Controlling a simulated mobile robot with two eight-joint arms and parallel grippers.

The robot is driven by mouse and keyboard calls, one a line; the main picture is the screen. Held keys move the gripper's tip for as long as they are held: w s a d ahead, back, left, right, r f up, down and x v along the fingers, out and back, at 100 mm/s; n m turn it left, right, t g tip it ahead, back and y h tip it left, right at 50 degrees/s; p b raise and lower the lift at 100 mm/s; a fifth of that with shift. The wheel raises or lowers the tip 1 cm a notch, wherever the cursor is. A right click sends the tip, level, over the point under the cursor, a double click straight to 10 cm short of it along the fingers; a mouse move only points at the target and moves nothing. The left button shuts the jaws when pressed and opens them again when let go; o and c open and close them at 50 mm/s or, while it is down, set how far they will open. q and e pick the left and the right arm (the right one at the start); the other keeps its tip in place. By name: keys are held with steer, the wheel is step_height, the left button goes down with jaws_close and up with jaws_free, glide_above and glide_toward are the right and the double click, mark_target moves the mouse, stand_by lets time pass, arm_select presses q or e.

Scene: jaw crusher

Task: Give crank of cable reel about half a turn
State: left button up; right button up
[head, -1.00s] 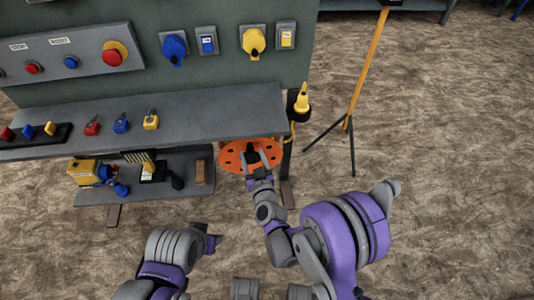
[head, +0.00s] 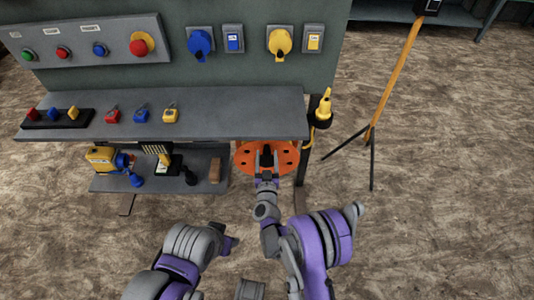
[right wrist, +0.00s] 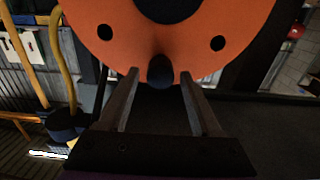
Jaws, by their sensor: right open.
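The cable reel (head: 286,160) is an orange disc with dark holes, below the right end of the workbench. In the right wrist view the orange disc (right wrist: 125,20) fills the top, with a dark hub at its middle. A dark rounded crank knob (right wrist: 160,70) stands out near the disc's lower edge. My right gripper (head: 266,160) is in front of the disc. In the right wrist view its fingers (right wrist: 160,80) are open, one on each side of the knob, with gaps visible. My left arm is low in the head view; its gripper (head: 230,243) shows only partly.
The grey workbench shelf (head: 230,115) overhangs the reel, holding padlocks and switches. A lower shelf (head: 205,178) with tools lies left. A tripod with an orange pole (head: 392,85) stands at right on open floor.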

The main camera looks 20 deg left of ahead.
steer(key=shift+x, duration=0.95)
steer(key=shift+c, duration=0.3)
jaws_close()
stand_by(0.5)
